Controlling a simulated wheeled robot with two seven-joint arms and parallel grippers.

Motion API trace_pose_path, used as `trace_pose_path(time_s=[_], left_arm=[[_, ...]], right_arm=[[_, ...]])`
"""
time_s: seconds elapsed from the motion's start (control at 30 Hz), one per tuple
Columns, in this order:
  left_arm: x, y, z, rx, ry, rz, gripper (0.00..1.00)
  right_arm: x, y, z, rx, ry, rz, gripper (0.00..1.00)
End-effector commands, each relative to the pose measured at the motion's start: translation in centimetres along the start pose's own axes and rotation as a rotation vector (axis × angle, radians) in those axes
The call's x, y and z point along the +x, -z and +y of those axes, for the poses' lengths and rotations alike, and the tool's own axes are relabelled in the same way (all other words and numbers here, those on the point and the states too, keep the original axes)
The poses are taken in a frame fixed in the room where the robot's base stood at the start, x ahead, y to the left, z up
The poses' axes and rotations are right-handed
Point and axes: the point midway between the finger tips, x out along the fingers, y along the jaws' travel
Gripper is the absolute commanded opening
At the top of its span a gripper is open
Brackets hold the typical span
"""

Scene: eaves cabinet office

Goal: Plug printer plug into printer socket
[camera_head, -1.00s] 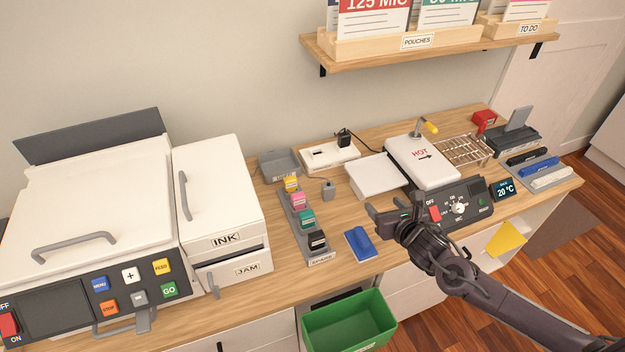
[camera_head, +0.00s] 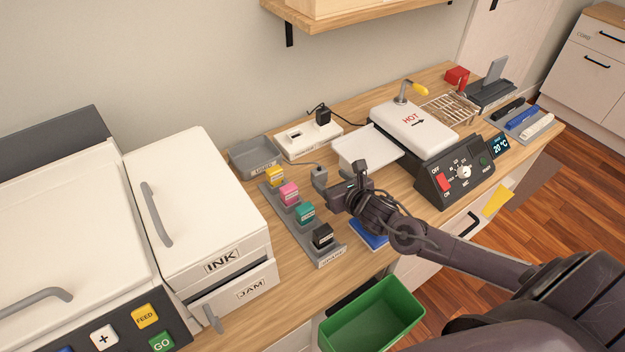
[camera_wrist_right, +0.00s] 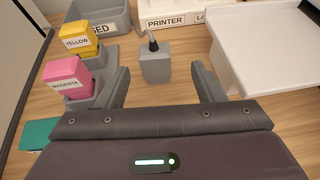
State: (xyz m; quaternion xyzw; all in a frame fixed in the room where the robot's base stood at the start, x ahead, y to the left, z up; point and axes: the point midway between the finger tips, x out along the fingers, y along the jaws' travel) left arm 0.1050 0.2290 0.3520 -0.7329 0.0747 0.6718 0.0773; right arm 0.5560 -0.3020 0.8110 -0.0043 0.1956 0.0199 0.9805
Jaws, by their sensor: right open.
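In the right wrist view the plug (camera_wrist_right: 155,66) stands upright just ahead of and between my open fingers. My right gripper (camera_head: 344,187) is open and empty, low over the desk; its fingertips show in the wrist view (camera_wrist_right: 160,78). The white socket box (camera_head: 300,153) lies behind the plug; its PRINTER label (camera_wrist_right: 166,21) is readable in the wrist view. A black plug (camera_head: 322,116) stands at its right end. My left gripper is not in view.
Yellow (camera_wrist_right: 75,42), magenta (camera_wrist_right: 68,76) and other cartridges stand in a rack left of the plug. A white tray (camera_wrist_right: 265,50) is close on the right. A grey bin (camera_head: 254,158) is behind. The laminator (camera_head: 410,130) stands further right.

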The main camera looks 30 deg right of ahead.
Motion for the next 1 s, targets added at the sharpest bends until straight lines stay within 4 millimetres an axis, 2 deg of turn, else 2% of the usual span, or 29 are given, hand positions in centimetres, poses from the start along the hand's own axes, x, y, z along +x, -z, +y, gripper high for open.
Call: trace_pose_path(time_s=[0.07, 0.37, 0.7, 1.0], left_arm=[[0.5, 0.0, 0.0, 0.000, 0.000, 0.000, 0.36], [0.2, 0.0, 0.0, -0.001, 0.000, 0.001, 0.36], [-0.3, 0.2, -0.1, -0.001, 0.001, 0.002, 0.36], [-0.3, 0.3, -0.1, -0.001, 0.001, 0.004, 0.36]], right_arm=[[0.4, 0.4, 0.0, 0.001, 0.001, -0.001, 0.62], [3.4, 0.2, 0.2, 0.003, 0.000, -0.001, 0.62], [7.6, 0.2, 0.5, 0.002, 0.001, -0.001, 0.62], [8.0, 0.3, 0.6, 0.000, -0.001, 0.000, 0.62]])
